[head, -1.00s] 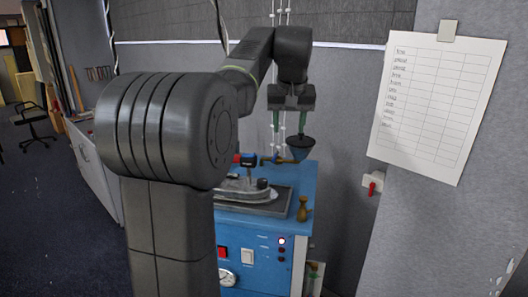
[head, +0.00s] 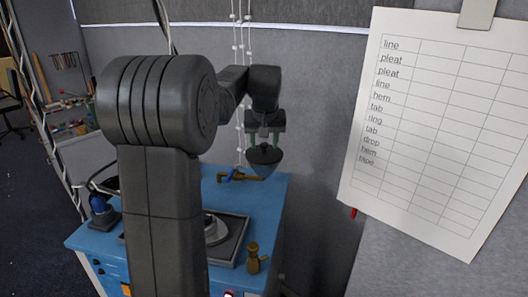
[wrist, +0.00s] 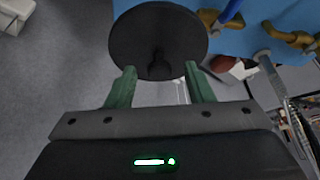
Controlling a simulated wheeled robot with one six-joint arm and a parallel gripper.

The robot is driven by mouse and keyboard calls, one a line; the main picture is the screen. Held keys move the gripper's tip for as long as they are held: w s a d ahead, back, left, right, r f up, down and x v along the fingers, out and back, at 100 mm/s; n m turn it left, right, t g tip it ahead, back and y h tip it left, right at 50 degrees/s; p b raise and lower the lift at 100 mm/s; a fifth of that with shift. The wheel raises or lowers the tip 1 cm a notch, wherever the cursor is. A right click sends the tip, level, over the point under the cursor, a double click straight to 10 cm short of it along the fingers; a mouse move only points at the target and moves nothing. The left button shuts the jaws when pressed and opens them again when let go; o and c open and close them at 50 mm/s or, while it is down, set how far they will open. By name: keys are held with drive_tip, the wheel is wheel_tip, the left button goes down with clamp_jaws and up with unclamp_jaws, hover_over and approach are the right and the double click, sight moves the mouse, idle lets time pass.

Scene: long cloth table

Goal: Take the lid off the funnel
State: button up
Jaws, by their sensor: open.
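The funnel (head: 264,171) is a blue-grey cone at the far right of the blue cabinet top. A dark round lid (head: 265,155) covers its mouth. In the wrist view the lid (wrist: 158,25) is a wide black disc with a small dark knob (wrist: 160,66) near the fingertips. My gripper (head: 265,143) is open just above the lid, its green fingers pointing down. In the wrist view the open fingers of my gripper (wrist: 160,70) are left and right of the knob, with gaps on both sides. The funnel's cone is hidden under the lid there.
A brass tap with a blue handle (head: 238,176) lies beside the funnel on the blue cabinet (head: 275,205). A dark tray (head: 237,252) and a small brass piece (head: 254,259) are nearer. A paper chart (head: 440,130) hangs at right.

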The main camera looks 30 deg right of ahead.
clamp_jaws()
idle(0.3)
